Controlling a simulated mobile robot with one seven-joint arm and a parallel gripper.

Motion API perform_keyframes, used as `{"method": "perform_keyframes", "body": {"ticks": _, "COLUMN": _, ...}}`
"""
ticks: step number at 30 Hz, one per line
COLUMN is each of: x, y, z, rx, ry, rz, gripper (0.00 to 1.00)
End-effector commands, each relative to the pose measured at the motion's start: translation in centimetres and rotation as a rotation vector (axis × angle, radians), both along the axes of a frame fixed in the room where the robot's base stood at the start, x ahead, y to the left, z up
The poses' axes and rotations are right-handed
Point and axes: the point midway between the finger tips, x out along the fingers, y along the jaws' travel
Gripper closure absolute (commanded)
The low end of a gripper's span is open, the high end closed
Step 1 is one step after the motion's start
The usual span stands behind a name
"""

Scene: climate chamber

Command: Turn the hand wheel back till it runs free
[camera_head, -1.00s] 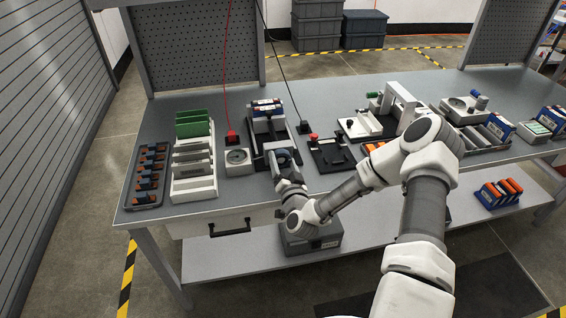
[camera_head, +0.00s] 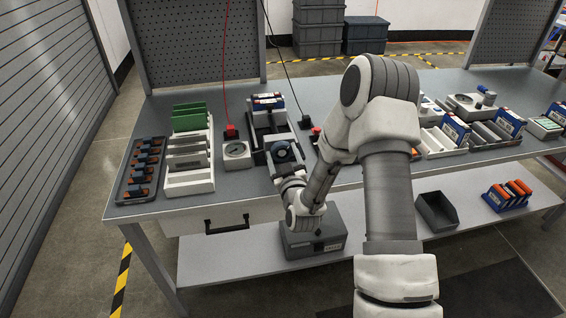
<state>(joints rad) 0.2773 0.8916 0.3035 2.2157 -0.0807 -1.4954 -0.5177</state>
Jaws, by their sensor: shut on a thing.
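My gripper (camera_head: 280,146) is at the front end of a dark clamping fixture (camera_head: 256,134) on the bench, left of the picture's middle. It is shut on the hand wheel at that end. The wheel is mostly hidden behind my gripper and wrist, so its turn angle cannot be read. A blue-and-white block (camera_head: 267,102) sits in the back of the fixture, upright. Whether the clamp is tight or loose on it cannot be seen.
A dial gauge box (camera_head: 237,153) stands just left of the fixture. Further left are a white rack (camera_head: 190,181) and a dark tray of orange-black parts (camera_head: 142,170). Red and black cables hang behind. My arm covers the bench's middle.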

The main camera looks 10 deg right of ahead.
Motion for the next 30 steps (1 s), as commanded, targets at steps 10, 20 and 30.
{"method": "perform_keyframes", "body": {"ticks": 10, "x": 0.0, "y": 0.25, "z": -0.56, "rx": -0.328, "ry": -0.004, "rz": 0.0, "gripper": 0.77}}
{"method": "perform_keyframes", "body": {"ticks": 20, "x": 0.0, "y": 0.29, "z": -0.48, "rx": -0.57, "ry": -0.002, "rz": -0.001, "gripper": 0.77}}
{"method": "perform_keyframes", "body": {"ticks": 30, "x": -0.01, "y": 0.24, "z": -0.39, "rx": -0.691, "ry": 0.002, "rz": -0.001, "gripper": 0.77}}
